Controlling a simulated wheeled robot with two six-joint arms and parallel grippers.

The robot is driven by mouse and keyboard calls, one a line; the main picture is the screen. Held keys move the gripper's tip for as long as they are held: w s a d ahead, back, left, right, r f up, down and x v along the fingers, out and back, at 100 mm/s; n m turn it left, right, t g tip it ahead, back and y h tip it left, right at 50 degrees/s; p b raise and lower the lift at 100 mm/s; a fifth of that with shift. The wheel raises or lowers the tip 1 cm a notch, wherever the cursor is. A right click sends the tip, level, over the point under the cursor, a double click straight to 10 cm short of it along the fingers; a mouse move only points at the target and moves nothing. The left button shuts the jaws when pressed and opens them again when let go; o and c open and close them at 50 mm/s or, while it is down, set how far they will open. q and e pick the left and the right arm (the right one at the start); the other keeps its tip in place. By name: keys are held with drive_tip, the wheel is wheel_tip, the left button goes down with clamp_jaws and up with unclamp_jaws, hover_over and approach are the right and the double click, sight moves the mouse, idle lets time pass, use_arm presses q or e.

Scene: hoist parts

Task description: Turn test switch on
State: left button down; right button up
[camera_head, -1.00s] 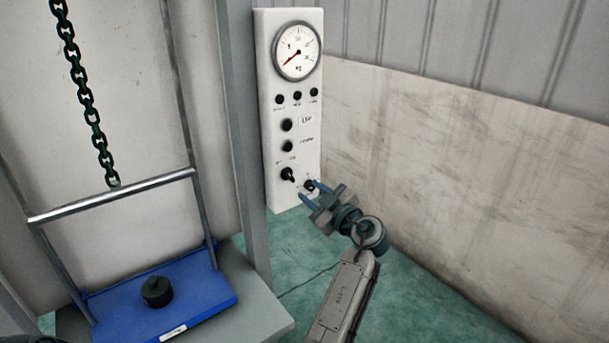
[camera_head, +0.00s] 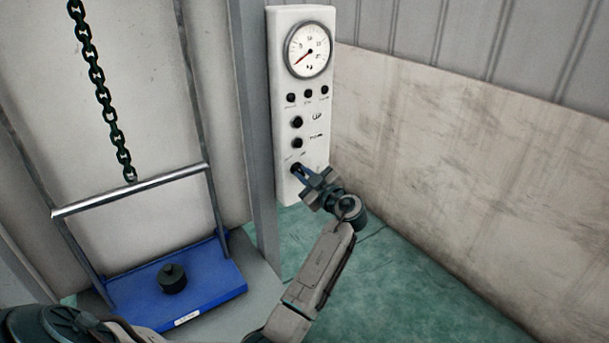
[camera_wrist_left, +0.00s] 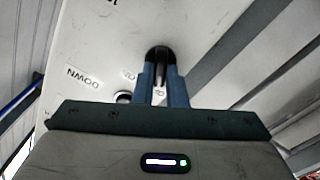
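The white control panel (camera_head: 316,150) stands upright right of a grey post in the head view. My left gripper (camera_head: 298,172) is at its lower end. In the left wrist view, the dark switch lever (camera_wrist_left: 160,62) sits between the two blue fingers of this gripper (camera_wrist_left: 161,82), which are close together on either side of it. I take this lever to be the test switch; its label is unreadable. My right gripper is not in view.
The panel carries a gauge (camera_head: 309,51), a row of small black parts and the UP (camera_head: 297,122) and DOWN (camera_head: 298,142) buttons. At left, a blue platform (camera_head: 225,275) bears a dark weight (camera_head: 172,279) under a chain (camera_head: 103,95). A worn wall (camera_head: 440,170) stands at right.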

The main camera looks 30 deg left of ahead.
use_arm(q)
drive_tip(key=m+b, duration=0.2)
drive_tip(key=b, duration=0.1)
drive_tip(key=shift+f, duration=0.25)
drive_tip(key=m+b, duration=0.2)
drive_tip(key=m, duration=0.1)
drive_tip(key=m+b, duration=0.1)
drive_tip(key=m, duration=0.1)
drive_tip(key=shift+w+r+m, duration=0.1)
drive_tip(key=shift+r+m, duration=0.05)
drive_tip(key=shift+m, duration=0.25)
drive_tip(key=m, duration=0.4)
drive_tip(key=shift+m, duration=0.3)
drive_tip(key=c, duration=1.5)
unclamp_jaws()
drive_tip(key=shift+o, duration=0.2)
